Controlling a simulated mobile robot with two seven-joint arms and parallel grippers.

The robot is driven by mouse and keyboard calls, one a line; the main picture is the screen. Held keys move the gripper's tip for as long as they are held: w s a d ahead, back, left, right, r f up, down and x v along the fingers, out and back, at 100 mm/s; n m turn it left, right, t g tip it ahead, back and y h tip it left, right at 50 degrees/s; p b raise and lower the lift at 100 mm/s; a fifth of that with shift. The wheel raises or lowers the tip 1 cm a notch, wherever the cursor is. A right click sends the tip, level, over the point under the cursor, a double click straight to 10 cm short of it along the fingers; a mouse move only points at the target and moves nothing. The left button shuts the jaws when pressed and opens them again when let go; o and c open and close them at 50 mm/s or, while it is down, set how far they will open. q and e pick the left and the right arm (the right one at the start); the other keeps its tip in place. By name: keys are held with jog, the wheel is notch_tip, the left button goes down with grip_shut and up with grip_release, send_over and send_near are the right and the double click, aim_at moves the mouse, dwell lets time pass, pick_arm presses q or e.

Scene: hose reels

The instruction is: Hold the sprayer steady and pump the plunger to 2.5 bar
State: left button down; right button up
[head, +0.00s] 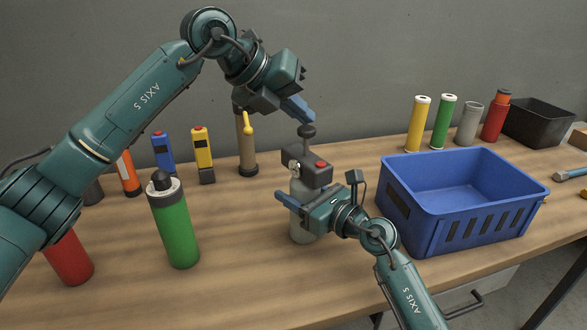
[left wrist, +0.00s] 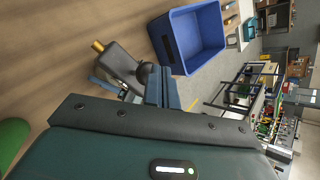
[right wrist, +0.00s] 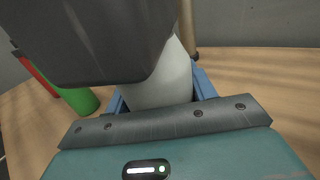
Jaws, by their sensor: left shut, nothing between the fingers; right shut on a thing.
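The sprayer has a pale grey bottle (head: 303,236) and a dark head (head: 300,160) with a red button and a small gauge (head: 294,168), too small to read. It stands upright on the bench. Its black plunger knob (head: 307,131) is on top, above the head. My right gripper (head: 300,205) is shut around the bottle below the head; the right wrist view shows the bottle (right wrist: 160,88) between its fingers. My left gripper (head: 308,116) is shut and empty, its blue fingertips just above the knob. I cannot tell whether they touch it.
A blue crate (head: 404,228) stands right of the sprayer. A green bottle (head: 174,228) and a red cylinder (head: 70,262) stand to the left. A hand pump with a yellow handle (head: 247,124) stands behind. Several coloured cylinders and a black bin (head: 540,124) are at the back right.

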dwell(0.4)
jog(key=o, duration=1.3)
jog(key=shift+o, duration=0.2)
